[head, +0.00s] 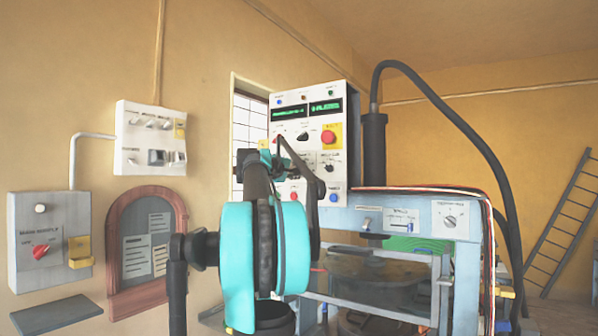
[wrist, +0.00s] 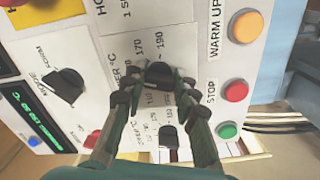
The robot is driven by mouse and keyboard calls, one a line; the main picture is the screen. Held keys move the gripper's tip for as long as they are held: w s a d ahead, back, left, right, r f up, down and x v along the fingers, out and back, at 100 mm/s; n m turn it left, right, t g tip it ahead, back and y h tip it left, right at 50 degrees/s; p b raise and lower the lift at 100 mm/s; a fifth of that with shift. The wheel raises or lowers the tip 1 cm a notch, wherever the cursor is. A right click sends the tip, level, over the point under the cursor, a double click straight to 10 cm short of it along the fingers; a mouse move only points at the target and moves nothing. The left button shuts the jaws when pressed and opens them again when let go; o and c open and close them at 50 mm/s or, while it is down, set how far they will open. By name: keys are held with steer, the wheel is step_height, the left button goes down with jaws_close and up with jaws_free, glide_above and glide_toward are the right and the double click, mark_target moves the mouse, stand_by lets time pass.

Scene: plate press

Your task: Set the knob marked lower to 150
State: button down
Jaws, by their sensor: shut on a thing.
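The white control panel (head: 347,185) stands behind my arm in the head view. In the wrist view the panel looks tilted, and a black knob (wrist: 159,73) sits between my fingertips. My gripper (wrist: 158,84) is shut on this knob. Beside the knob are a label ending in "ER °C" and the numbers 150, 170 and 190. The start of the label is hidden, so I cannot read whether it says lower. The knob's pointer setting is not clear. Another black knob (wrist: 168,136) shows lower between my fingers. In the head view my arm hides the gripped knob.
The mode knob (wrist: 64,86) and a green display (wrist: 32,113) lie left of my fingers. Orange (wrist: 247,27), red (wrist: 236,91) and green (wrist: 227,130) buttons lie to the right. A red stop button (head: 328,137) is on the panel. The blue press frame (head: 465,270) stands at right.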

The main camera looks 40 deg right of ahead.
steer(key=shift+f, duration=0.1)
steer(key=c, duration=1.2)
jaws_free()
steer(key=shift+o, duration=0.2)
steer(key=shift+a, duration=0.1)
steer(key=v, duration=1.1)
steer(key=shift+s+a, duration=0.15)
steer(key=shift+a, duration=0.25)
